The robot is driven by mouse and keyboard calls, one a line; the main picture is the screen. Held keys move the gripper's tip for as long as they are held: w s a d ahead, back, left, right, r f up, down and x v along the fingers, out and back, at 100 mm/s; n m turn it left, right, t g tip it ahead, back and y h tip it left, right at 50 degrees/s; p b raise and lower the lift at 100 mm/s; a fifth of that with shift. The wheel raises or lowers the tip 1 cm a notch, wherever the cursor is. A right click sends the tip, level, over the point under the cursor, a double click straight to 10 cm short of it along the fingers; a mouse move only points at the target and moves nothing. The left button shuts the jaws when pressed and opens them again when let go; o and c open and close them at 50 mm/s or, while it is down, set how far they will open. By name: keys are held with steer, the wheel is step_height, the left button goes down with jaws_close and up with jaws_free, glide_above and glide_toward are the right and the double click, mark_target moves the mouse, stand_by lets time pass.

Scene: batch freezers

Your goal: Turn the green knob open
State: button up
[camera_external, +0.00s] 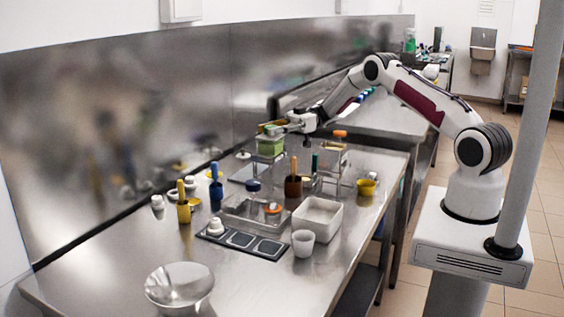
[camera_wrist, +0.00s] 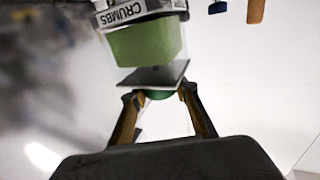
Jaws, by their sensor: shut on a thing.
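The green knob (camera_wrist: 160,95) shows in the wrist view as a small green curve between my fingertips, beside a dark flat plate (camera_wrist: 155,76). Most of it is hidden by the plate and my fingers. Next to the plate is a clear container (camera_wrist: 146,42) with green contents and a band reading "CRUMBS". My gripper (camera_wrist: 159,97) is shut on the knob, one finger on each side. In the external view my gripper (camera_external: 277,128) is at the top of the green-filled container (camera_external: 270,147), which stands raised above the bench. The knob's turn angle cannot be told.
A similar dispenser with an orange knob (camera_external: 340,134) stands to the right. On the steel bench are a white bin (camera_external: 317,218), a yellow cup (camera_external: 366,187), a brown cup (camera_external: 293,187) and a dark tray (camera_external: 243,241). A metal bowl (camera_external: 180,288) is at the front.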

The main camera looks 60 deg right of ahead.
steer(key=shift+n+g+y, duration=0.4)
steer(key=shift+n+g, duration=0.3)
steer(key=shift+g, duration=0.4)
steer(key=o, duration=1.1)
steer(key=shift+v, duration=6)
steer(key=shift+w, duration=0.1)
